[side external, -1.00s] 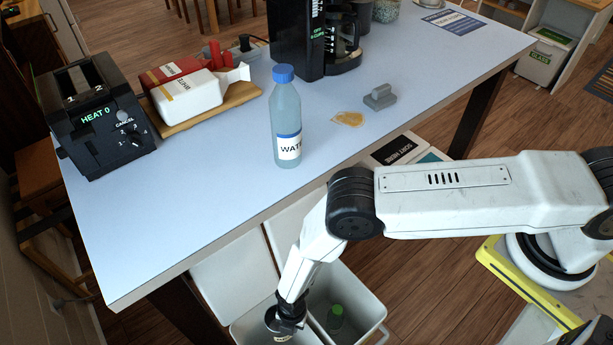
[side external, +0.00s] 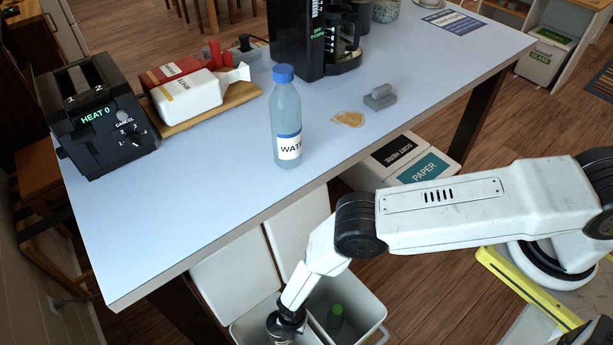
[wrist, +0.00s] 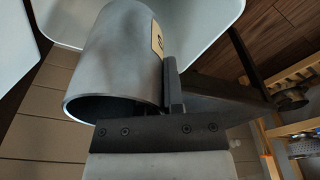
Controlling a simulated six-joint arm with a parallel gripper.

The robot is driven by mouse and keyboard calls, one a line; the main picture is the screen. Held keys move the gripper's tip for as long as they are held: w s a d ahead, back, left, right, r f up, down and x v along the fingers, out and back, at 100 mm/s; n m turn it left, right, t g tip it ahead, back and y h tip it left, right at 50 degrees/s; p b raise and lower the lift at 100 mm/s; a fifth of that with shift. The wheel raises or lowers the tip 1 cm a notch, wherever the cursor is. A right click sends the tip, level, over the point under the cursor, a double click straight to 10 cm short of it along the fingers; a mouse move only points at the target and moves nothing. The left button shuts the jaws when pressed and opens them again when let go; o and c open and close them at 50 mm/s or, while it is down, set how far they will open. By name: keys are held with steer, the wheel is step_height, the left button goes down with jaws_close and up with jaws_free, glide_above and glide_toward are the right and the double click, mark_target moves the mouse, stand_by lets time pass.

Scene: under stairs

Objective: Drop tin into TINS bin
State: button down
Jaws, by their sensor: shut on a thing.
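The tin is a grey open-ended cylinder (wrist: 112,60) with a tan label, large in the wrist view. In the side view the tin (side external: 280,328) is small at the bottom edge. My gripper (side external: 288,318) is shut on it, and a dark finger lies against its side in the wrist view. The tin is over or in the mouth of the left open white bin (side external: 246,327); the depth is hard to tell. No TINS label can be read, and the bin's lower part is out of frame.
The right open white bin (side external: 370,308) holds a green-capped bottle (side external: 334,318). The white table (side external: 220,200) overhangs behind, with a water bottle (side external: 285,118) near its front edge. A PAPER bin (side external: 425,168) stands under the table.

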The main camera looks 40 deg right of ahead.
steer(key=shift+f, duration=1.95)
steer(key=c, duration=0.7)
jaws_free()
steer(key=shift+o, duration=0.2)
steer(key=shift+r, duration=0.1)
steer(key=shift+w+d+r, duration=0.1)
steer(key=shift+d+r, duration=0.05)
steer(key=shift+r, duration=1.1)
steer(key=shift+w+d+r, duration=0.1)
steer(key=shift+r, duration=1.15)
steer(key=shift+w+d+r, duration=0.1)
steer(key=shift+d+r, duration=0.05)
steer(key=shift+r, duration=1.1)
steer(key=shift+d, duration=0.1)
